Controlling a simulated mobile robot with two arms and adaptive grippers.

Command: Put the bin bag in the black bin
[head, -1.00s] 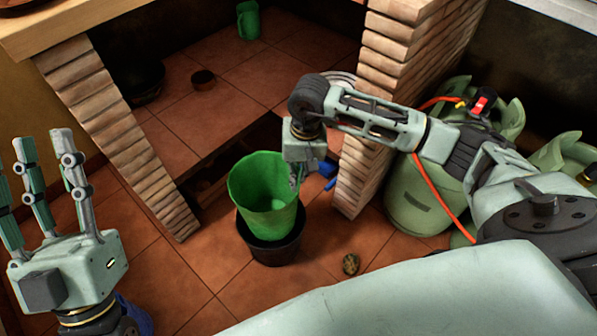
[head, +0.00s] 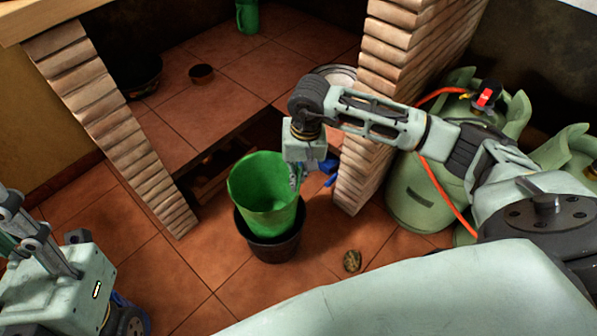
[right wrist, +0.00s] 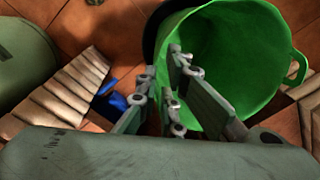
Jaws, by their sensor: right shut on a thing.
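The green bin bag (head: 262,205) is an open, bucket-shaped bag, leaning slightly left. Its lower end is inside the rim of the black bin (head: 270,250), and its upper part stands above it. How deep it reaches is hidden. My right gripper (head: 296,178) is shut on the bag's right rim. In the right wrist view the fingers (right wrist: 182,65) straddle the wall of the bag (right wrist: 235,50), and a dark edge of the bin shows beside it. My left gripper (head: 25,235) is at the left edge, away from the bin, its fingers partly cut off.
A brick pillar (head: 385,110) stands right of the bin, with green gas cylinders (head: 420,195) and an orange hose beyond. Another brick pillar (head: 120,130) is on the left. A small patterned object (head: 352,261) lies on the tiles. The floor left of the bin is clear.

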